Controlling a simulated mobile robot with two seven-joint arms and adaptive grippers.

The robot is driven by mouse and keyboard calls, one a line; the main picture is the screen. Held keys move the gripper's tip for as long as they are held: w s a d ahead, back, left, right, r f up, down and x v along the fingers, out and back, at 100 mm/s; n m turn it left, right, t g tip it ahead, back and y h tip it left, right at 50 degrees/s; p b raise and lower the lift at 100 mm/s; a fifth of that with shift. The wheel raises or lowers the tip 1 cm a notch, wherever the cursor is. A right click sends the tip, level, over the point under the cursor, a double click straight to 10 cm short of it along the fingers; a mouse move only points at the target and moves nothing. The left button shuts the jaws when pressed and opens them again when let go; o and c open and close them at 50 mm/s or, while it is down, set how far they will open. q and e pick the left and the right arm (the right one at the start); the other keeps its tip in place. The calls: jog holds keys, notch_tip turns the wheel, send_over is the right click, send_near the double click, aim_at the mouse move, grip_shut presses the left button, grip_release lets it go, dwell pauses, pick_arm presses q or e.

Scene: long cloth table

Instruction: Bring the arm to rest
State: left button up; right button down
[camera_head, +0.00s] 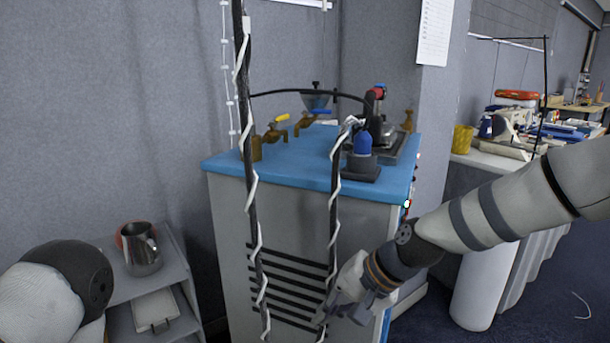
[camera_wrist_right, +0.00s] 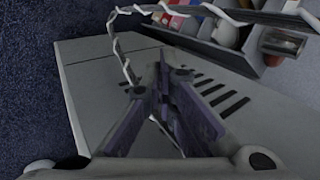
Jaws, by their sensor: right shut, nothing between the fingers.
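My right arm (camera_head: 485,215) comes in from the right in the head view. My right gripper (camera_head: 345,310) hangs low in front of the grey cabinet, close to a dark post wrapped in white cord. In the right wrist view its fingers (camera_wrist_right: 165,110) are shut with nothing between them, and the cabinet's slotted front lies behind them. I cannot tell whether the gripper touches the post. A rounded white and dark part of my left arm (camera_head: 50,290) shows at the lower left; the left gripper is out of view.
The cabinet's blue top (camera_head: 290,160) holds brass taps (camera_head: 305,122) and a blue-topped tool (camera_head: 363,150). A grey shelf (camera_head: 180,285) with a metal jug (camera_head: 142,250) stands left. Two cord-wrapped posts (camera_head: 258,220) rise before the cabinet. A cloth-covered table (camera_head: 500,160) stands right, with dark floor (camera_head: 540,305) below.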

jog(key=s+d+f+n+g+h, duration=0.1)
jog(key=s+d+f, duration=0.2)
jog(key=s+f, duration=0.6)
jog(key=s+d+f+n+g+h, duration=0.15)
jog(key=s+d+f, duration=0.25)
jog(key=s+f, duration=0.55)
jog(key=s+d+h, duration=0.1)
jog(key=s+d, duration=0.2)
jog(key=s, duration=0.4)
jog(key=s+d+f+n+g+h, duration=0.1)
jog(key=s+d, duration=0.3)
jog(key=s, duration=0.3)
jog(key=s+d+f+h, duration=0.1)
jog(key=s+d+h, duration=0.1)
jog(key=s+d, duration=0.2)
jog(key=s, duration=0.3)
jog(key=shift+d+n+g, duration=0.25)
jog(key=shift+n+g, duration=0.1)
